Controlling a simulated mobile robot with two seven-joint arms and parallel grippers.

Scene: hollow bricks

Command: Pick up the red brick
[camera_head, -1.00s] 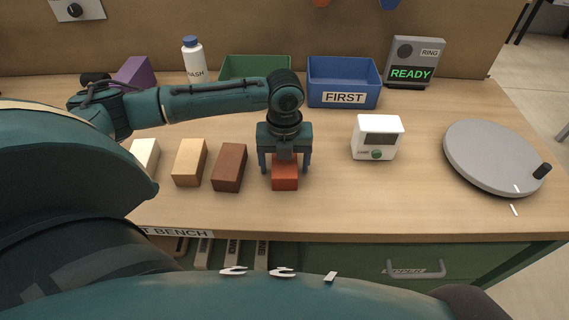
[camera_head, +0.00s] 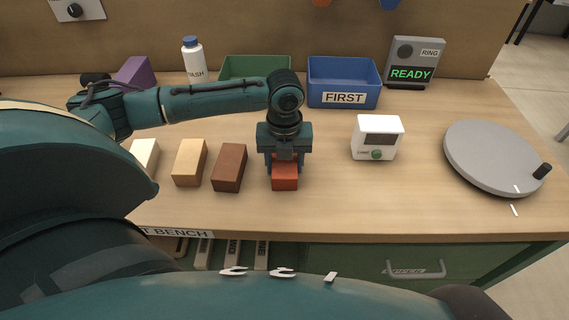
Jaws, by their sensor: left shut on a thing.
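The red brick (camera_head: 285,181) stands on the wooden bench, right of the dark brown brick (camera_head: 229,167). My left gripper (camera_head: 285,168) comes down over it from above, with its fingers shut on the brick's sides. The gripper hides the brick's rear part. The brick appears to rest on the bench top. My right gripper is not in view.
A tan brick (camera_head: 189,162) and a cream brick (camera_head: 145,156) stand to the left. A white device (camera_head: 377,137) stands to the right, then a grey turntable (camera_head: 494,157). A blue bin (camera_head: 343,82) and green bin (camera_head: 254,67) stand behind.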

